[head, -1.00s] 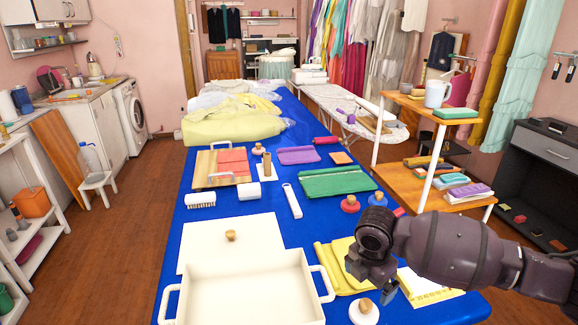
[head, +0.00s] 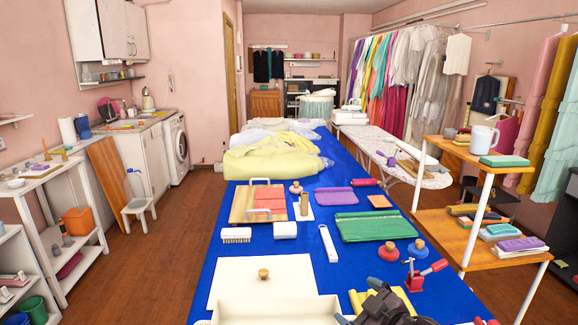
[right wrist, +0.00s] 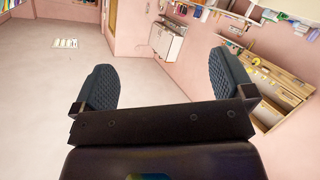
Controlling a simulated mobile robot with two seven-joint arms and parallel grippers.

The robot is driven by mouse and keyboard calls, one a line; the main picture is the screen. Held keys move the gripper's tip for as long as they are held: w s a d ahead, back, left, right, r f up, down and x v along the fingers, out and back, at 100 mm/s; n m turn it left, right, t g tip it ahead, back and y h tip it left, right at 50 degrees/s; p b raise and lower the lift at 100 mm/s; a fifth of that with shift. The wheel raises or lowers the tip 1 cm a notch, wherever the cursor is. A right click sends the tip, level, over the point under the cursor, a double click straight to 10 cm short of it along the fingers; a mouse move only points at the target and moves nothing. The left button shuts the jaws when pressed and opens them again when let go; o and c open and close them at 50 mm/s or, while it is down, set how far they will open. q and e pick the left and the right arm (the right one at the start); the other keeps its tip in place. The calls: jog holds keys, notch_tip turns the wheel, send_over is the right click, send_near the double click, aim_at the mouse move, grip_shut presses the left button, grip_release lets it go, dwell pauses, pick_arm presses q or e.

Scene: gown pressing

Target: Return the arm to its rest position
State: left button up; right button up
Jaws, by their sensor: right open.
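My right gripper (head: 388,308) shows as a dark shape at the bottom edge of the head view, low over the near end of the blue table and in front of the yellow cloth (head: 408,297). In the right wrist view its two ridged fingers (right wrist: 160,88) stand wide apart with nothing between them. Behind them that view shows pink walls and a pale surface. Most of my right arm is outside the head view. My left gripper is not in view.
The blue table (head: 300,260) carries a white tray (head: 275,308), a white board (head: 262,280), folded green cloth (head: 376,227) and a red clamp-like tool (head: 418,278). A wooden shelf (head: 480,235) stands to the right. Open floor (head: 150,265) lies to the left.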

jog(key=s+d+f+m+h, duration=0.1)
jog(key=s+d+f+m, duration=0.1)
jog(key=s+d+f, duration=0.1)
jog(key=s+d+f+m+h, duration=0.2)
jog(key=s+d+f, duration=0.1)
jog(key=s+f, duration=0.1)
jog(key=s+d+f+m+t+h, duration=0.1)
jog(key=s+d+f+m, duration=0.2)
jog(key=s+f, duration=0.1)
jog(key=shift+s+h, duration=0.4)
jog(key=shift+s, duration=0.25)
jog(key=s+d+f+m+g+h, duration=0.1)
jog(key=s+f, duration=0.3)
jog(key=s, duration=0.2)
jog(key=s+d+f+m+g+h, duration=0.1)
jog(key=s+d+f, duration=0.1)
jog(key=s+f, duration=0.3)
jog(key=shift+s+d+m+g, duration=0.3)
jog(key=shift+s+m, duration=0.1)
jog(key=shift+s, duration=0.75)
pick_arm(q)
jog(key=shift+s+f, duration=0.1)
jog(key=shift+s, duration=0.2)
